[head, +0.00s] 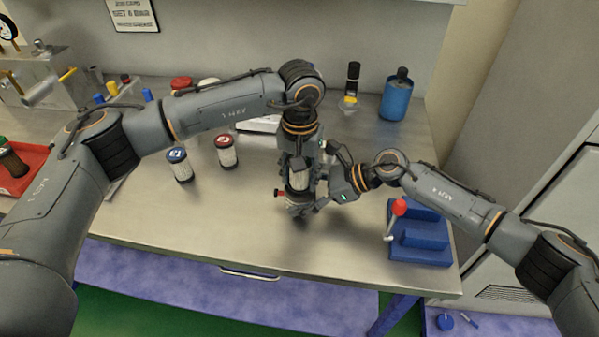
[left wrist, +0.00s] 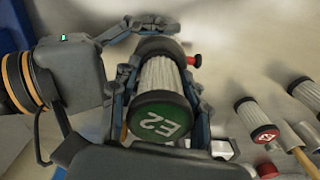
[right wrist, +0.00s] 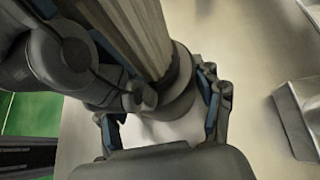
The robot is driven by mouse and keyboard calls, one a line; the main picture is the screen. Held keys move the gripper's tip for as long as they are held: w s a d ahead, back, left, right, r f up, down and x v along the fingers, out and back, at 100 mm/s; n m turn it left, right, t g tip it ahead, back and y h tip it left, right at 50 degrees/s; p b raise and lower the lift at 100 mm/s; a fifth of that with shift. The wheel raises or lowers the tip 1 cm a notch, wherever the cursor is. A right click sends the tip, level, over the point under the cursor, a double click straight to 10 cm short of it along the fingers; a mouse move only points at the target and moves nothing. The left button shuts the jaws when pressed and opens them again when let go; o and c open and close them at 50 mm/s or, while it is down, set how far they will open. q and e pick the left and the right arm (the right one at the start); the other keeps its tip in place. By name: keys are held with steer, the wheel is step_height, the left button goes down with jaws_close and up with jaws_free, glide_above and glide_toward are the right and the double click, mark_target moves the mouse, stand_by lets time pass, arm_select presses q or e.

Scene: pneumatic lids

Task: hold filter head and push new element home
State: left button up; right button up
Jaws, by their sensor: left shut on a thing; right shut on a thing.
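The new element (left wrist: 162,80), white and pleated with a green cap marked E2 (left wrist: 159,119), is gripped by my left gripper (left wrist: 160,100); it also shows in the head view (head: 299,180). The element stands at the grey filter head (head: 298,203), which has a red knob (left wrist: 195,60). My right gripper (right wrist: 165,115) is shut on the filter head (right wrist: 178,98) from the right side, low over the bench. The element's lower end meets the head's top; how deep it sits cannot be told because fingers and the head cover the joint.
Two capped elements, blue (head: 179,164) and red (head: 226,151), stand left on the steel bench (head: 240,240). A blue fixture (head: 420,243) with a red-knobbed lever is at right. A blue bottle (head: 397,97) stands behind. A red tray (head: 28,160) is far left. The bench's front is clear.

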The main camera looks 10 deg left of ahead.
arm_select(q)
steer(key=shift+d+f, duration=0.1)
arm_select(e)
steer(key=shift+s+f, duration=0.25)
steer(key=shift+f, duration=0.1)
arm_select(q)
steer(key=o, duration=1.2)
steer(key=shift+r, duration=3.5)
arm_select(e)
steer(key=shift+w, duration=0.1)
arm_select(q)
step_height(320, 180, up, 12)
